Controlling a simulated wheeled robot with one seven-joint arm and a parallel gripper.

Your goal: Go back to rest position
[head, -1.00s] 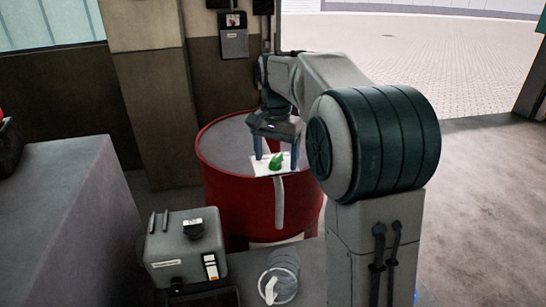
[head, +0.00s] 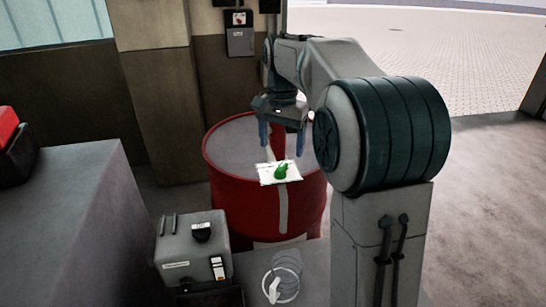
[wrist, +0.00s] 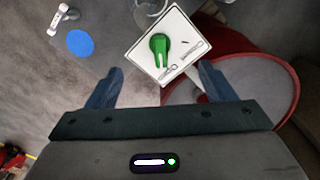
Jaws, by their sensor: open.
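My gripper (head: 283,134) is open and empty above the red drum, its two blue fingers apart and pointing down. In the wrist view my gripper (wrist: 158,85) shows both fingers spread with nothing between the tips. A white card with a green object on it (head: 281,172) is at the drum's near side, below and in front of the fingers. In the wrist view the white card (wrist: 140,52) bears the green knob-like piece (wrist: 159,47) and small printed marks. The gripper does not touch the card.
The red drum (head: 240,205) stands under my gripper. A grey box with a black knob (head: 192,255) is at lower left, beside a grey bench (head: 70,215). Clear coiled rings (head: 284,275) lie on the surface near my base. Open floor (head: 490,190) lies to the right.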

